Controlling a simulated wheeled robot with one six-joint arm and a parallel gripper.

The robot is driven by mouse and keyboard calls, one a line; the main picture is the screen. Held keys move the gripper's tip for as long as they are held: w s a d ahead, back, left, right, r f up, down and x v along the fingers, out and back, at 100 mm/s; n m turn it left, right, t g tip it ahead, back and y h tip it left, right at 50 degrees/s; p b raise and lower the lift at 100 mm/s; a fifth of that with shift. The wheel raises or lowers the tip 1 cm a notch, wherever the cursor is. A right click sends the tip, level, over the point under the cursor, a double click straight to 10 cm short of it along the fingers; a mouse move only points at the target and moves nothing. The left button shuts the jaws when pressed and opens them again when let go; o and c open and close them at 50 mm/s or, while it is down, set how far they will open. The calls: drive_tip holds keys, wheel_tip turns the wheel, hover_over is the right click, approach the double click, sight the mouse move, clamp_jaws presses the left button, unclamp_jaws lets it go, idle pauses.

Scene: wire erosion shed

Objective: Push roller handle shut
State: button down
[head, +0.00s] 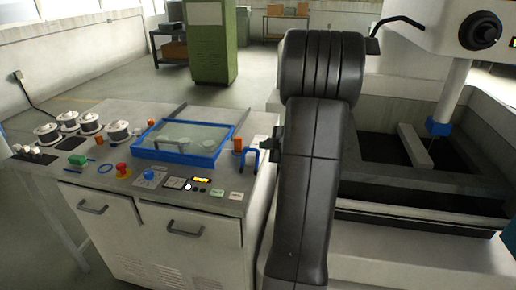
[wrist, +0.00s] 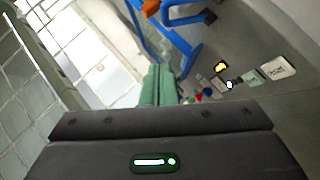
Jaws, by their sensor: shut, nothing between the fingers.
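A black bent lever (head: 398,22) sticks out to the left from the white machine head (head: 440,25) at the upper right of the head view. It looks like the roller handle, but its roller is not clearly seen. My gripper shows in the wrist view with its two green fingers (wrist: 158,72) together and nothing between them. In the head view my arm hides most of the gripper, beside the console's right edge. The gripper is well below and left of the lever. The lever is not seen in the wrist view.
A grey console (head: 110,180) at left carries a blue-framed tray (head: 185,163), spools (head: 118,130), buttons and a red knob (head: 121,169). A blue bracket (head: 247,156) stands at its right edge, near my gripper. The machine's open tank (head: 400,212) lies to the right.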

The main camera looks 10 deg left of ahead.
drive_tip(key=shift+v, duration=1.2)
drive_tip(key=shift+a, duration=0.1)
